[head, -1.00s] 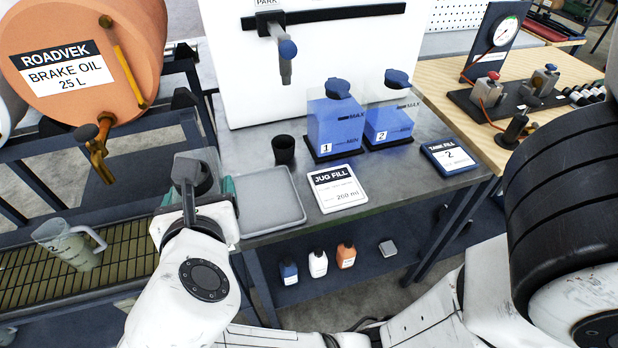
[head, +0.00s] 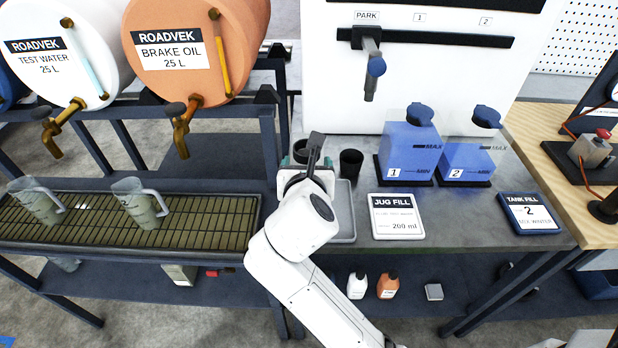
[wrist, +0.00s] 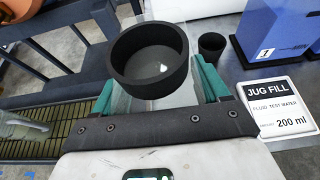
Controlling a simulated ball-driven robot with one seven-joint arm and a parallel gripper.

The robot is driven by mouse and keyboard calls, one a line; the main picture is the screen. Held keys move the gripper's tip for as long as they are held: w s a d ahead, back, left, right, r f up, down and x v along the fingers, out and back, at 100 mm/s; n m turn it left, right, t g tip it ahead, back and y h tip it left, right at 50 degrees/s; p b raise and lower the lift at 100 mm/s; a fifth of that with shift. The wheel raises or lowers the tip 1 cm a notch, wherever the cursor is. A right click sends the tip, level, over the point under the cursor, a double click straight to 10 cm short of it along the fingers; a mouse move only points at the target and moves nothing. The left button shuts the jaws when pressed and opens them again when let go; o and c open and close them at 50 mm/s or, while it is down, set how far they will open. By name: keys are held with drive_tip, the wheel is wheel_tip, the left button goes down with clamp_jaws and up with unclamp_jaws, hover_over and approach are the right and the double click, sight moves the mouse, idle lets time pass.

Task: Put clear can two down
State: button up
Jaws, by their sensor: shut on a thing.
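My gripper (head: 303,160) is shut on a clear can with a wide black rim (wrist: 149,56). In the wrist view the can sits between the teal fingers of my gripper (wrist: 157,90), and its see-through body shows faintly below the rim. No number shows on it. In the head view the dark rim shows just behind my wrist, by the left side of a grey tray (head: 345,212) on the metal bench (head: 450,232). My arm hides part of the tray, and I cannot tell whether the can's bottom touches anything.
A small black cup (head: 351,163) stands right of my gripper. Blue tanks one (head: 408,150) and two (head: 467,165), a jug fill card (head: 397,217) and a tank fill card (head: 532,213) are on the bench. Two clear jugs (head: 35,202) (head: 138,203) stand on the grate at left.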

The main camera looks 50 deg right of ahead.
drive_tip(key=f, duration=0.1)
drive_tip(key=d+f, duration=0.1)
drive_tip(key=f, duration=0.1)
drive_tip(key=shift+w+f, duration=0.2)
drive_tip(key=shift+f, duration=0.65)
drive_tip(key=o, duration=1.5)
